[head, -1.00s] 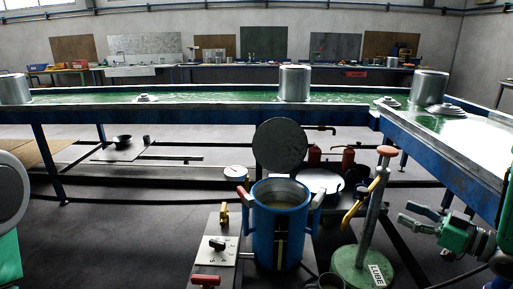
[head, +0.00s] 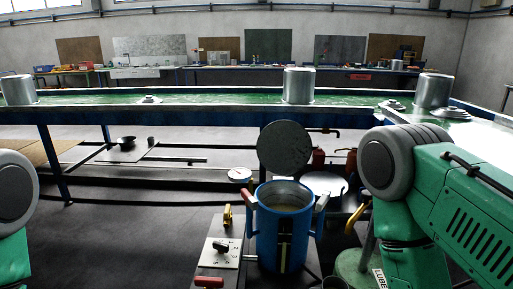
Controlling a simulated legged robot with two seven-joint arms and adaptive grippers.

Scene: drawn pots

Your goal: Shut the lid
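The blue pot (head: 280,236) stands upright in the lower middle of the head view, its mouth open and its inside showing. Its round grey lid (head: 284,147) stands raised, nearly upright, behind the pot's mouth. At the left edge only a part of my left arm shows, and the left gripper is out of view.
A green-topped conveyor table (head: 220,97) with metal pots runs across behind. A plate with a black knob (head: 220,252) is left of the blue pot. A green LUBE base (head: 352,266) stands at right, partly hidden by my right arm.

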